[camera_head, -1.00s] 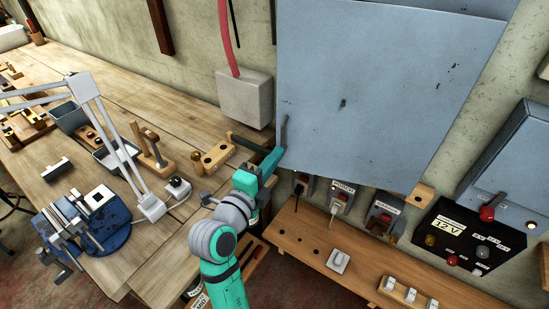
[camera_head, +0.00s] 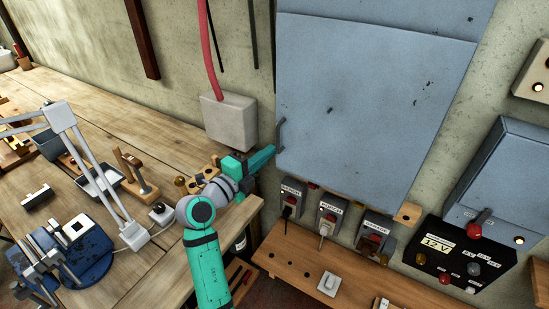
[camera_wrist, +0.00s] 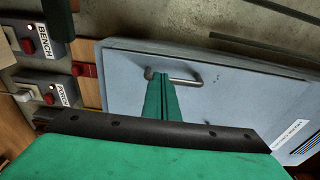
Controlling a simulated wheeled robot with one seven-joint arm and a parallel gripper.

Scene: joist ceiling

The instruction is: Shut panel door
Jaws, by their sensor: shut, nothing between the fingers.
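The panel door (camera_head: 370,110) is a large blue-grey sheet on the wall cabinet, with a metal handle (camera_head: 281,134) at its left edge. It lies nearly flat against the cabinet; I cannot tell whether a small gap is left. My gripper (camera_head: 272,150) is shut and empty, its tips at the door's left edge by the handle. In the wrist view the green fingers (camera_wrist: 163,80) are together in front of the door face (camera_wrist: 225,75), next to the handle (camera_wrist: 185,80). Whether they touch the door is not clear.
A grey junction box (camera_head: 229,121) with a red conduit is left of the door. Labelled switches (camera_head: 331,212) and a wooden shelf (camera_head: 300,262) sit below, a black 12 V box (camera_head: 462,255) at lower right. A workbench with a lamp and vise fills the left.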

